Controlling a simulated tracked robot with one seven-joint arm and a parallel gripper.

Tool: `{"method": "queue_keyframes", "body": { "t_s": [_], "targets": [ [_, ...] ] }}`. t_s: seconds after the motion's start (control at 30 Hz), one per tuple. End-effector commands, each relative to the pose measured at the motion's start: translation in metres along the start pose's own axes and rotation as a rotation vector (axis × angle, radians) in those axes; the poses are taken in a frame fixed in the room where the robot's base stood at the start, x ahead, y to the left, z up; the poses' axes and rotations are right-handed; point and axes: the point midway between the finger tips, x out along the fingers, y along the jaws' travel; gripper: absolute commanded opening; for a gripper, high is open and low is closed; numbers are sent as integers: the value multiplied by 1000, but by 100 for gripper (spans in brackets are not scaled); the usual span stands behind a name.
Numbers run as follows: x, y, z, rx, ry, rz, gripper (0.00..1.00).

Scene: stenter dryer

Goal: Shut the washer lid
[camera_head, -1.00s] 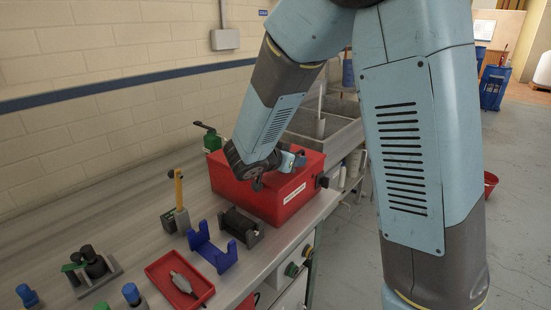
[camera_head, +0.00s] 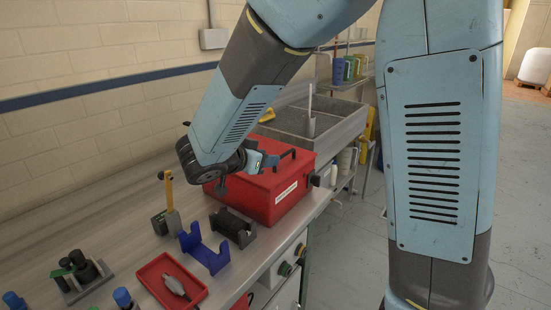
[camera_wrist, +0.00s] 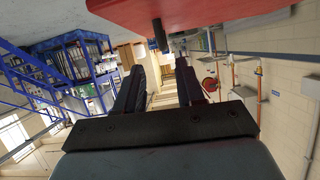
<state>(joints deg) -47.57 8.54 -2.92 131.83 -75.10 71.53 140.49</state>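The red washer (camera_head: 268,200) is a box on the grey bench with a label on its front. Its red lid (camera_head: 292,168) lies flat or nearly flat on top, with a dark handle (camera_head: 284,155); my arm hides its left and rear parts, so I cannot tell if it is fully down. My gripper (camera_head: 266,162) is at the lid's top, left of the handle; I cannot tell if it touches. In the wrist view my gripper (camera_wrist: 163,82) has its two fingers apart with nothing between them. A red surface of the washer (camera_wrist: 200,12) fills the top edge there, with a dark peg below it.
A blue stand (camera_head: 204,250), a black stand (camera_head: 233,226) and a red tray (camera_head: 171,281) sit in front of the washer. A tool with a yellow handle (camera_head: 170,192) stands left. A grey sink (camera_head: 320,125) is behind. The floor (camera_head: 345,260) at right is clear.

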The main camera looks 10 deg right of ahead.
Motion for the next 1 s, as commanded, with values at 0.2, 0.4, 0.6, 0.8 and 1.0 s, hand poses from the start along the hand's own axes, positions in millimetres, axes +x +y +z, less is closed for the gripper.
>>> {"method": "queue_keyframes", "body": {
  "t_s": [0.2,0.4,0.6,0.8,1.0],
  "targets": [
    [-31,0,0,0,0,1,38],
    [-41,1,0,0,0,5,38],
    [-41,2,0,1,0,6,38],
    [-37,7,-4,-10,-13,21,38],
    [-17,51,-24,-109,-140,115,38]
  ]
}}
